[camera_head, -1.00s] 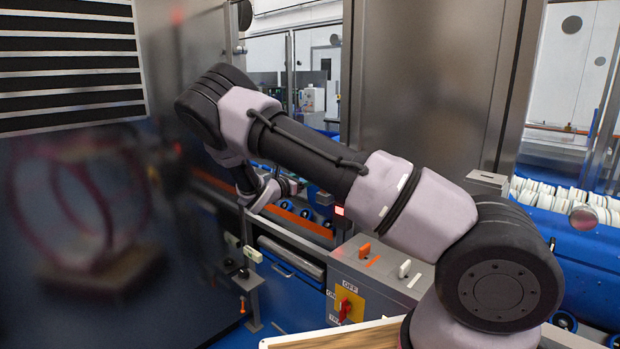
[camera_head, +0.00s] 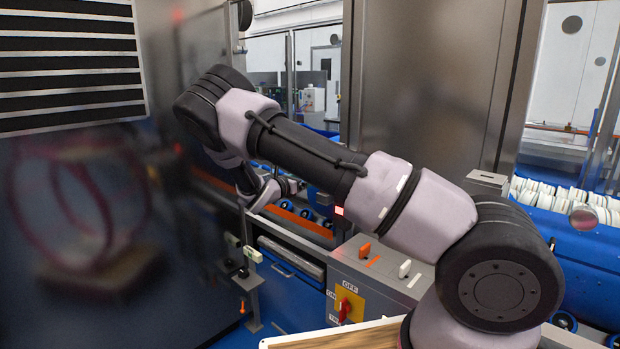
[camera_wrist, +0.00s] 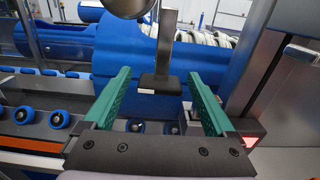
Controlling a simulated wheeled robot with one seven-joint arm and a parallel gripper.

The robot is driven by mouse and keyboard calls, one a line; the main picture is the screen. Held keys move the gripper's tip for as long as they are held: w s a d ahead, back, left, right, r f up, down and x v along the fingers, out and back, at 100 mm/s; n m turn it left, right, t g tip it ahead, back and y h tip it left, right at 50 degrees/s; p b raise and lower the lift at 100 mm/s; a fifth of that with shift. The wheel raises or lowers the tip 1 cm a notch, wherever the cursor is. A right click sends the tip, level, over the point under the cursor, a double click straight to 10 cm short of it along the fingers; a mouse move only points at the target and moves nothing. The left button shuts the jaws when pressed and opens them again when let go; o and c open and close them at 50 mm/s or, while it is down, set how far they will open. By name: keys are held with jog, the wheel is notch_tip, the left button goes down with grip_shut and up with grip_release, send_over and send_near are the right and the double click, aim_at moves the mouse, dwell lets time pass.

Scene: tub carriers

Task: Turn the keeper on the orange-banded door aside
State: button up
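My gripper (camera_wrist: 159,76) shows in the wrist view with its two green fingers wide apart and nothing held. A flat metal bar with a black block at its lower end, which looks like the keeper (camera_wrist: 162,84), hangs between the fingertips in the picture. I see no contact; whether the block is level with the tips or beyond them I cannot tell. In the head view my wrist (camera_head: 262,190) is at the machine opening, and the fingers and keeper cannot be made out. An orange band (camera_head: 301,221) runs along the opening's lower edge; I cannot tell if it belongs to the door.
A control box (camera_head: 370,285) with orange and white switches and a red knob stands below my forearm. A blue tub machine (camera_wrist: 110,50) fills the wrist view behind the fingers. Blue rollers (camera_wrist: 55,119) lie at the left. A steel post (camera_wrist: 262,60) stands close at the right.

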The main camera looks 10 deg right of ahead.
jog(key=v, duration=1)
jog(key=shift+s+a, duration=0.25)
jog(key=shift+a, duration=0.05)
